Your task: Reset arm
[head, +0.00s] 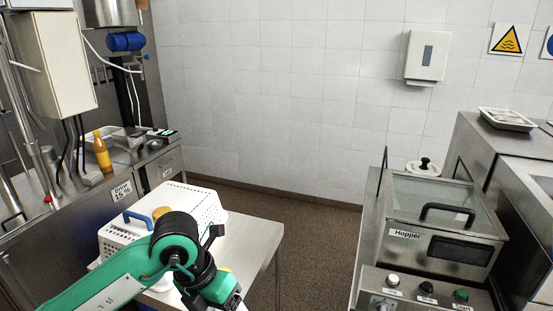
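My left arm comes in from the lower left, green with black joints. Its black end part, my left gripper (213,240), is over the right part of a white perforated basket (205,205) on a metal table. The fingers are small, dark and partly hidden by my own wrist, so I cannot tell whether they are open or shut, or whether they touch the basket. My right arm and gripper are not in view.
The metal table (262,236) has bare room right of the basket. A steel hopper machine (445,215) with knobs stands at the right. A counter at left holds an orange bottle (102,152) and a scale (128,138). Open brown floor (315,235) lies between.

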